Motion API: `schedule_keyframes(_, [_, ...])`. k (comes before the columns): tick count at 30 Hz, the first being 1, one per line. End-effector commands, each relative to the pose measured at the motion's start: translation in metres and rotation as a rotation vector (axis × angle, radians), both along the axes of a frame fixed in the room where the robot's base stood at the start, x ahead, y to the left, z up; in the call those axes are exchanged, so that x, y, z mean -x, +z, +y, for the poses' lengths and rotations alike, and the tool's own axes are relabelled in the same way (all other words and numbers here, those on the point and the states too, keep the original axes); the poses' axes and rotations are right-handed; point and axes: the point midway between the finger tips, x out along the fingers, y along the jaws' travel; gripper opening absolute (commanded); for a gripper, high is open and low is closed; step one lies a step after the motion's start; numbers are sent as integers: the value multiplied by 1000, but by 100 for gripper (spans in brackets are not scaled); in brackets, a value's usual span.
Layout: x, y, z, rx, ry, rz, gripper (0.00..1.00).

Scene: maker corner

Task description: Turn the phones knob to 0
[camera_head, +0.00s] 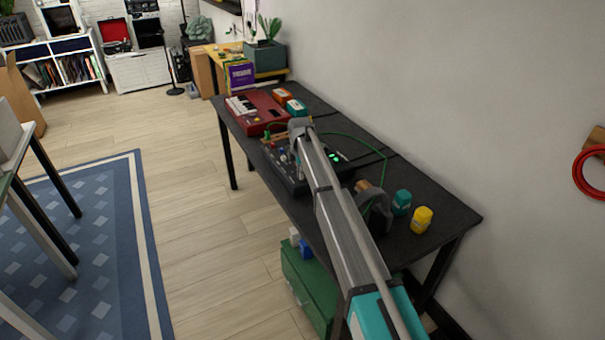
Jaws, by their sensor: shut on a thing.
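A dark mixer (284,176) with small knobs and green lights lies on the black table, partly hidden behind my arm. My gripper (297,158) is over the mixer's left part, pointing down, with its fingertips at the panel. It is shut on a small knob there. The phones knob cannot be told apart from the other knobs at this size, and the knob's pointer and scale are not readable.
On the black table (447,211) are a red keyboard (262,119), an orange and a teal pedal (297,107), headphones (378,208), a teal jar (401,202) and a yellow jar (421,219). A green cable (383,158) loops behind. A wall runs along the right.

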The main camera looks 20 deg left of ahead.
Motion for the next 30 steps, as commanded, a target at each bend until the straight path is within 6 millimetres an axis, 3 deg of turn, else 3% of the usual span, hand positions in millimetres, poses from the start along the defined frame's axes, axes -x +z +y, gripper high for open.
schedule_keyframes(30, [4, 0, 1, -3, 967, 7, 0])
